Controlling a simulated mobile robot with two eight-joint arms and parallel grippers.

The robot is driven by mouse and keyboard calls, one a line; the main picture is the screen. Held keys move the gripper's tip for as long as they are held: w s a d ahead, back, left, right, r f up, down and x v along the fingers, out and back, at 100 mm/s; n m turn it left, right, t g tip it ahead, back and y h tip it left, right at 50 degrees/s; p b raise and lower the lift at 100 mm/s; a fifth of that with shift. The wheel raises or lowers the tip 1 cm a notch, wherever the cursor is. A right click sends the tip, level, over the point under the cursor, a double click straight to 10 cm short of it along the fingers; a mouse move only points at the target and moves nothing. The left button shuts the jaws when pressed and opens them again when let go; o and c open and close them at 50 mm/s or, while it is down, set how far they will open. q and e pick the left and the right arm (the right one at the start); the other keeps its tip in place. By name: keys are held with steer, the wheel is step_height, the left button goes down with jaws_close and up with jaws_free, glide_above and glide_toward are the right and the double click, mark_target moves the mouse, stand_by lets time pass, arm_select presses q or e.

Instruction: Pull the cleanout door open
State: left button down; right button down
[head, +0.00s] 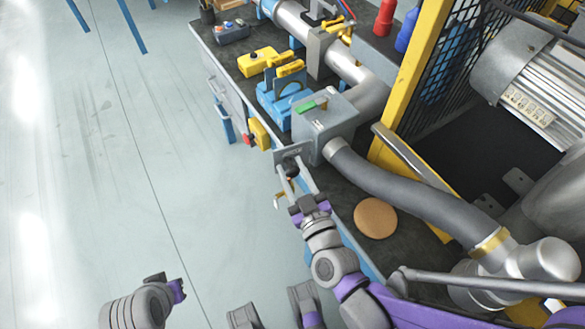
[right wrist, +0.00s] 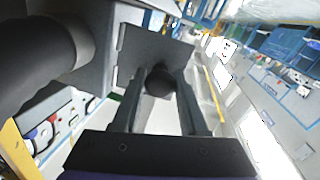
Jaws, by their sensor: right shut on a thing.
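The grey blower box (head: 325,118) stands on the dark bench with a hose leaving its lower right side. The cleanout door, a flat grey plate (head: 293,153), is at the box's lower left and juts out past the bench edge. In the right wrist view the door (right wrist: 140,45) faces me, with a round black knob (right wrist: 160,82) on it. My right gripper (head: 289,180) is shut on this knob, one finger on each side. I cannot tell how wide the door stands open. My left gripper (head: 178,289) is low at the left, over the floor, apart from everything; its jaws are unclear.
A round tan disc (head: 375,218) lies on the bench beside my right arm. A grey hose (head: 410,190) and yellow frame (head: 405,85) stand to the right. Blue and yellow clamps (head: 285,90) sit behind the box. The floor to the left is clear.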

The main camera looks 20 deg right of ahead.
stand_by(0.4)
steer(key=shift+c, duration=2.2)
jaws_free()
